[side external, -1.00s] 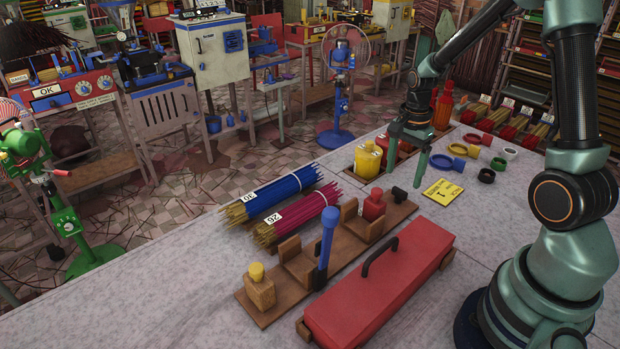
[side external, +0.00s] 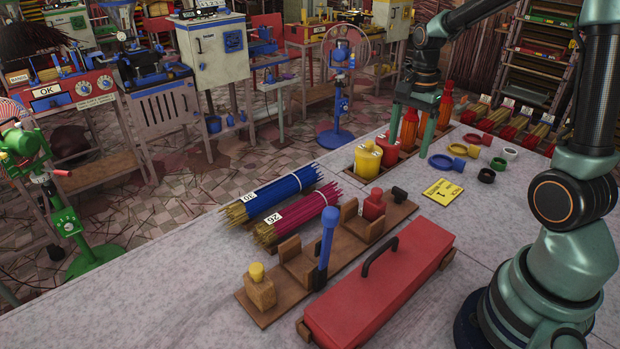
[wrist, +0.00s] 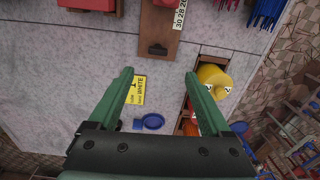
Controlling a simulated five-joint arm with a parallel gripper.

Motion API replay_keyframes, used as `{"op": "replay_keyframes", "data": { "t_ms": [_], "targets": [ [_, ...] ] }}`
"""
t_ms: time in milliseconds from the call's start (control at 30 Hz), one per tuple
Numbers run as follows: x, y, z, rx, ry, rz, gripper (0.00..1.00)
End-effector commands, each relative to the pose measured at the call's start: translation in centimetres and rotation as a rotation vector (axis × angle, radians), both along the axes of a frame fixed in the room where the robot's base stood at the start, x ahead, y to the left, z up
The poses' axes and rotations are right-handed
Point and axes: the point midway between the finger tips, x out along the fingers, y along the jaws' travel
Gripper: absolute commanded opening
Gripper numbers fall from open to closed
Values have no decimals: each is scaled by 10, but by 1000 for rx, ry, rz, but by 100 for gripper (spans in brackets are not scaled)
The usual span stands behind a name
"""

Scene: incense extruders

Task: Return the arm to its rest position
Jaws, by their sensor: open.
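My gripper (side external: 412,140) is open and empty, its two green fingers pointing down above the table's far side. In the side view it hangs in front of the red and orange bottles (side external: 444,110) and partly hides them. In the wrist view the two fingers (wrist: 158,75) are spread apart with nothing between them but table and part of a yellow card (wrist: 138,88). The yellow bottle (side external: 368,160) stands in a table slot left of the fingers; it also shows in the wrist view (wrist: 212,80).
A red lidded box (side external: 385,290) and a wooden rack (side external: 290,262) with a blue-handled tool lie in front. Blue (side external: 285,192) and magenta (side external: 305,215) stick bundles lie left. Coloured rings (side external: 457,150) and a yellow card (side external: 442,191) lie right. The table's left part is clear.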

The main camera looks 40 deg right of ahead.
Motion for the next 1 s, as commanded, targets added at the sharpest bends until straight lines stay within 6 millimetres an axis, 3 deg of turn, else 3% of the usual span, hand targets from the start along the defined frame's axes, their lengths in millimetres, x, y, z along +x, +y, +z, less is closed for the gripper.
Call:
{"op": "replay_keyframes", "data": {
  "t_ms": [300, 600, 800, 1000],
  "targets": [
    [-15, 71, 57, -116, -171, 622, 82],
    [-46, 129, 85, -287, -316, 1224, 82],
    [-58, 146, 90, -366, -362, 1438, 82],
    [-60, 149, 90, -382, -368, 1482, 82]
  ]
}}
